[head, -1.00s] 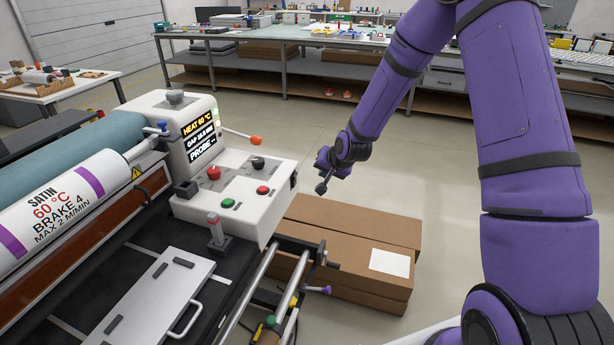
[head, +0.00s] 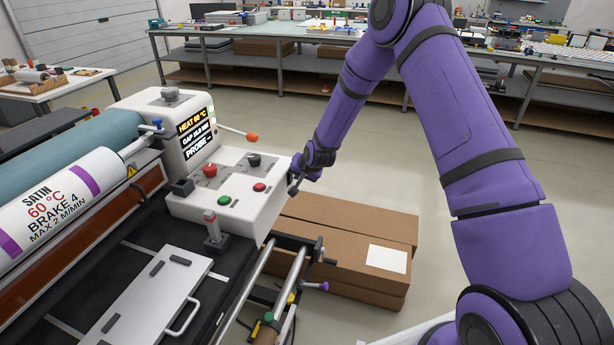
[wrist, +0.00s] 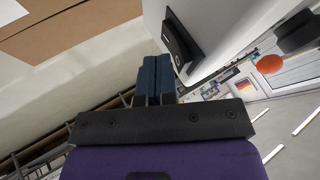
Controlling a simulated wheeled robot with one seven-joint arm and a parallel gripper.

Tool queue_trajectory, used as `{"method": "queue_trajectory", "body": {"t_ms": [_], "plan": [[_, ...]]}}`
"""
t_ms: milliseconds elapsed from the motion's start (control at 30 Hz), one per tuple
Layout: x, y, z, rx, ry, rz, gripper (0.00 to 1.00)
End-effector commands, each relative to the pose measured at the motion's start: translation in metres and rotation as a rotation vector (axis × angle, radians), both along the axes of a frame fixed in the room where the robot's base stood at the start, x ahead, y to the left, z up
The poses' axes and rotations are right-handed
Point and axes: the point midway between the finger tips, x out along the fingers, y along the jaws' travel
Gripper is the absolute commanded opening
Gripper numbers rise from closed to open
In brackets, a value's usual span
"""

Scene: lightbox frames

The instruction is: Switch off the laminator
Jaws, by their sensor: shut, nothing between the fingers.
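The laminator (head: 240,172) stands at the left in the head view, with a white control box on its near end. Its display reads HEAT 60 °C, GAP and PROBE. The box top has a red mushroom button (head: 210,170), a black knob (head: 254,160), a green button (head: 224,200) and a red button (head: 259,187). In the wrist view, a black rocker switch (wrist: 182,42) marked I and O sits on the box's white side face. My gripper (head: 293,190) is shut and empty, just right of that side face. Its fingertips (wrist: 155,62) appear close beside the switch; contact cannot be told.
Brown cardboard boxes (head: 345,235) lie on the floor below my gripper. An orange-tipped lever (head: 251,137) sticks out behind the control box. Metal rails (head: 262,268) run along the laminator's front. A long workbench (head: 290,33) stands behind, with open floor between.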

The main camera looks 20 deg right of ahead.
Motion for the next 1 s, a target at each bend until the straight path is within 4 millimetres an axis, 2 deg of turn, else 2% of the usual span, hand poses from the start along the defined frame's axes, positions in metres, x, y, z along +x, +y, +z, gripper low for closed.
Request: {"method": "queue_trajectory", "body": {"t_ms": [767,1000], "plan": [[0.006,0.009,0.003,0.001,0.0,0.0,0.0],[0.006,0.008,0.011,0.001,-0.003,0.0,0.0]]}}
